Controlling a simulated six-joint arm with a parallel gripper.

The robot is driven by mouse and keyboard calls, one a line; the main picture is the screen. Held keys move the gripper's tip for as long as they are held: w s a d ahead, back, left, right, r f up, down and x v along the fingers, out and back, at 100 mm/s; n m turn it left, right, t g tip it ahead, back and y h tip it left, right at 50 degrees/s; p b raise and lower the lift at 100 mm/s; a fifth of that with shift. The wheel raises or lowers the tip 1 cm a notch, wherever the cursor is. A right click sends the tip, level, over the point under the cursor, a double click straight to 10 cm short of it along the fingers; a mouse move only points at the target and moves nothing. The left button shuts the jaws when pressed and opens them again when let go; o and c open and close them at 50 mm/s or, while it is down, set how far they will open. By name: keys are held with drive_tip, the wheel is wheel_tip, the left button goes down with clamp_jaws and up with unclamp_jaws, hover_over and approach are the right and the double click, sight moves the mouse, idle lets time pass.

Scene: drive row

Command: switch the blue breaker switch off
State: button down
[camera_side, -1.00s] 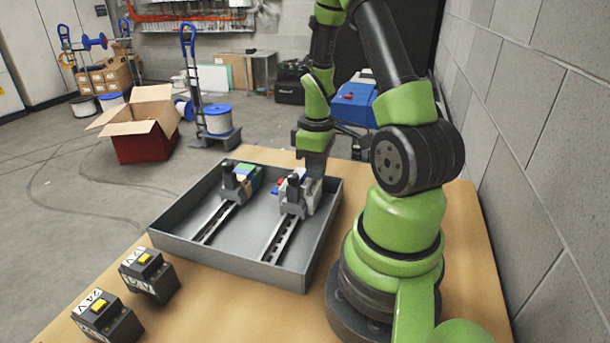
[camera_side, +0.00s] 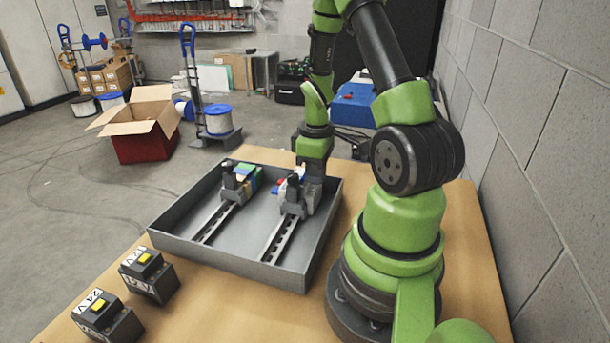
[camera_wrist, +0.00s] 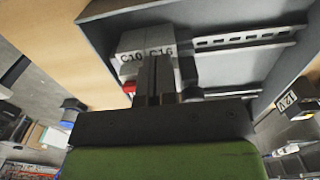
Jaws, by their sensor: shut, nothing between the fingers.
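In the wrist view two grey breakers, marked C10 (camera_wrist: 131,60) and C16 (camera_wrist: 160,42), stand side by side on a slotted rail. A red switch (camera_wrist: 129,87) shows on C10. The switch on C16 is hidden behind my fingers. In the side view a small blue switch (camera_side: 276,191) shows beside a red one on the breakers of the right-hand rail. My gripper (camera_wrist: 157,62) is shut and empty, its fingertips right in front of C16. In the side view it (camera_side: 310,203) is low beside these breakers; I cannot tell whether it touches.
The breakers sit in a grey open tray (camera_side: 205,262) on a wooden table. A second rail (camera_side: 217,221) with coloured blocks lies to the left. A dark block (camera_wrist: 188,70) stands right of C16. Two labelled boxes (camera_side: 148,275) (camera_side: 107,317) stand front left. A wall is right.

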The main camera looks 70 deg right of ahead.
drive_tip(key=shift+w, duration=0.55)
drive_tip(key=shift+s, duration=0.15)
wheel_tip(320, 180, up, 10)
drive_tip(key=shift+s, duration=0.45)
idle(0.6)
idle(0.4)
